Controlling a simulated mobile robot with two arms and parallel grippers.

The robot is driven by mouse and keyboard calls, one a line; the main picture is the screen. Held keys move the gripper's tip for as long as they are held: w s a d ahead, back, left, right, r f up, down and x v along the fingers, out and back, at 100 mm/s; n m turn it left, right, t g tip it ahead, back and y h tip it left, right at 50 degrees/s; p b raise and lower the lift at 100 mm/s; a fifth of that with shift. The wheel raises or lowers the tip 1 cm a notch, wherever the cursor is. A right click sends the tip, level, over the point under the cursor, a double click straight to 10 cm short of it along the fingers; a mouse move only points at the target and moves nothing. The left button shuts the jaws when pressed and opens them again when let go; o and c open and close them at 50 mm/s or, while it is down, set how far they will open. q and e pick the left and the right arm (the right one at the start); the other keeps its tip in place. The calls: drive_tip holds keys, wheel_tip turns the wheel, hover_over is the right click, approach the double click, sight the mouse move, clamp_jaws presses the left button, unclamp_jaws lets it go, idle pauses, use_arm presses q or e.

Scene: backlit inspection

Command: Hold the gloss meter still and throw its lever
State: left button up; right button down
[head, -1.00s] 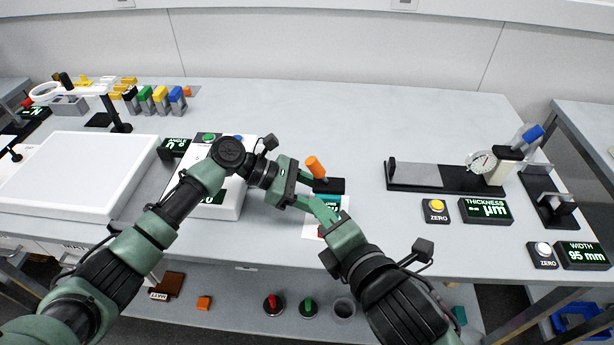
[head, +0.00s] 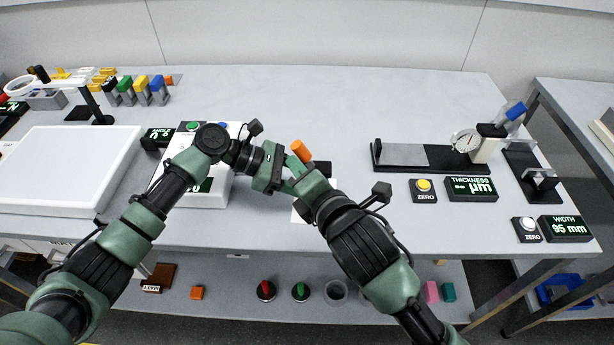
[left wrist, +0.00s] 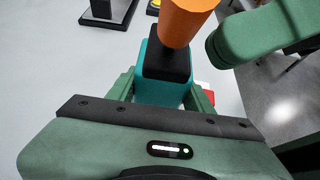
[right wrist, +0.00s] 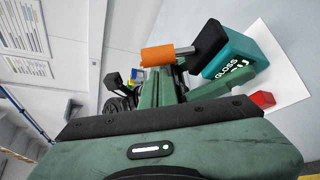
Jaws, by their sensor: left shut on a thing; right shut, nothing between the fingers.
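The gloss meter is a teal box (left wrist: 160,85) with a black top and an orange lever (left wrist: 186,18). In the head view the orange lever (head: 301,151) leans up and left, and the teal body is hidden behind my arms. My left gripper (left wrist: 162,95) is shut on the meter's teal body, one finger on each side. My right gripper (right wrist: 160,80) is shut and empty, its fingertips close beside the orange lever (right wrist: 165,54); I cannot tell whether they touch. The right wrist view shows the meter's lit GLOSS display (right wrist: 232,68).
A white sheet (right wrist: 285,70) lies under the meter, with a red block (right wrist: 263,99) beside it. A white box (head: 225,165) and a pale panel (head: 70,165) stand to the left. A thickness gauge (head: 430,157) stands right. The back middle of the bench is clear.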

drive_tip(key=shift+x, duration=1.1)
drive_tip(key=shift+d+r, duration=0.1)
drive_tip(key=d+m, duration=0.1)
drive_tip(key=m+t+y, duration=0.1)
drive_tip(key=d+r+m+t+y, duration=0.1)
drive_tip(key=m, duration=0.1)
drive_tip(key=shift+d+r, duration=0.15)
drive_tip(key=shift+d, duration=0.15)
drive_tip(key=d+m, duration=0.1)
drive_tip(key=d+m+t+y, duration=0.1)
drive_tip(key=m, duration=0.1)
drive_tip(key=shift+r+t, duration=0.1)
drive_tip(key=shift+t, duration=0.2)
drive_tip(key=shift+d+m, duration=0.3)
drive_tip(key=shift+m, duration=0.1)
drive_tip(key=shift+d, duration=0.45)
drive_tip(key=shift+d, duration=0.15)
